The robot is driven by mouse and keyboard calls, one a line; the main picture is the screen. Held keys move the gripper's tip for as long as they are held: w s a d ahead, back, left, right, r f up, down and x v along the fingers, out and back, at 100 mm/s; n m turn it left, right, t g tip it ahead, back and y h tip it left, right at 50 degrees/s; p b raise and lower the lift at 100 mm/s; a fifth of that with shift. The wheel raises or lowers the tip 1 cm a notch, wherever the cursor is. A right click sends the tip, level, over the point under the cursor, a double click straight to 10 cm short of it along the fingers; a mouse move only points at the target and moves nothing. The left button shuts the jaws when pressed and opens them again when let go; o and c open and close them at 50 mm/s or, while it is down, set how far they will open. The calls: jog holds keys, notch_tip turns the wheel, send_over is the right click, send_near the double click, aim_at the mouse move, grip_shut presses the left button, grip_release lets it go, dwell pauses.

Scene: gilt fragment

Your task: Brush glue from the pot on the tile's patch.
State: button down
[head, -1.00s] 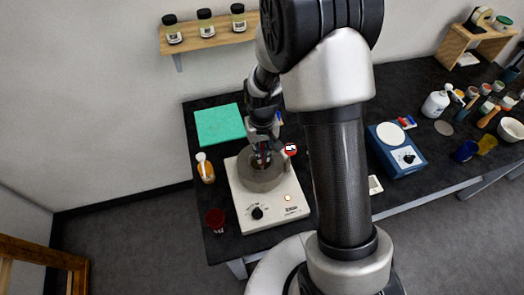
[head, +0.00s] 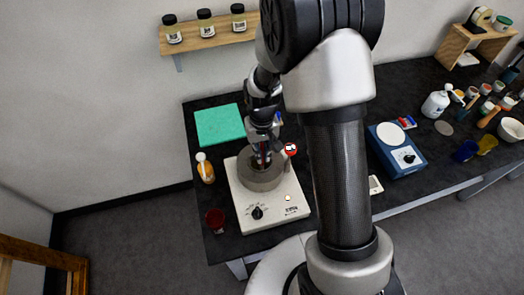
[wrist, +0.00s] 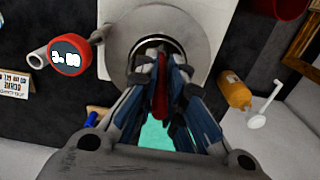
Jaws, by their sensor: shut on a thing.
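The grey pot (head: 262,180) sits on a white hotplate (head: 270,218). Its rim and dark inside also show in the wrist view (wrist: 197,28). My gripper (head: 262,157) is right over the pot's mouth, pointing down. In the wrist view my gripper (wrist: 160,58) is shut on a slim red handle (wrist: 160,88), which I take to be the brush. The brush's bristles and the glue are hidden by the fingers and the pot. I cannot make out the tile or its patch in either view.
A red-rimmed round gauge (head: 290,149) is beside the pot. A teal mat (head: 219,124) lies behind left. An orange bottle (head: 206,169) and a dark red cup (head: 215,219) stand left of the hotplate. A blue scale (head: 397,150) is right of my arm.

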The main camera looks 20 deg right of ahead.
aim_at(262, 144)
jog(key=shift+s+f, duration=0.1)
jog(key=shift+s, duration=0.1)
jog(key=shift+w+r+p, duration=0.15)
jog(key=shift+r+p, duration=0.6)
jog(key=shift+r, duration=0.2)
jog(key=shift+r+p, duration=1.7)
jog(key=shift+r, duration=0.9)
jog(key=shift+f, duration=0.1)
